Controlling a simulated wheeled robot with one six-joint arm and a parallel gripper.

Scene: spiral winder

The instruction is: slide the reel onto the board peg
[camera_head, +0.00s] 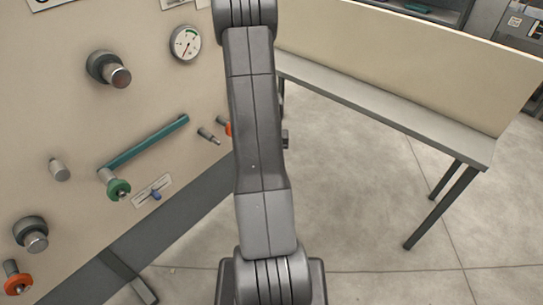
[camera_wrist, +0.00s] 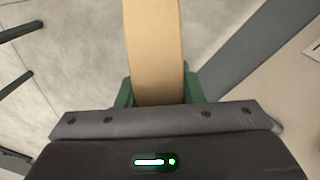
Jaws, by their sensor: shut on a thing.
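In the wrist view, my gripper (camera_wrist: 159,92) has green fingers on either side of a tan, band-like thing, which I take to be the reel (camera_wrist: 154,45). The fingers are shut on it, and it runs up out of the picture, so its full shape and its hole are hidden. In the head view my own arm hides the gripper and the reel. The beige board (camera_head: 75,120) stands at the left. A plain short grey peg (camera_head: 59,170) and a thin peg (camera_head: 208,136) stick out of it. I cannot tell which is the board peg.
The board also bears a gauge (camera_head: 186,43), a dark knob with a red end (camera_head: 109,69), a long green bar (camera_head: 145,144), a green knob (camera_head: 118,189), a grey knob (camera_head: 33,236) and an orange knob (camera_head: 17,282). A bench (camera_head: 400,110) stands right, over clear floor.

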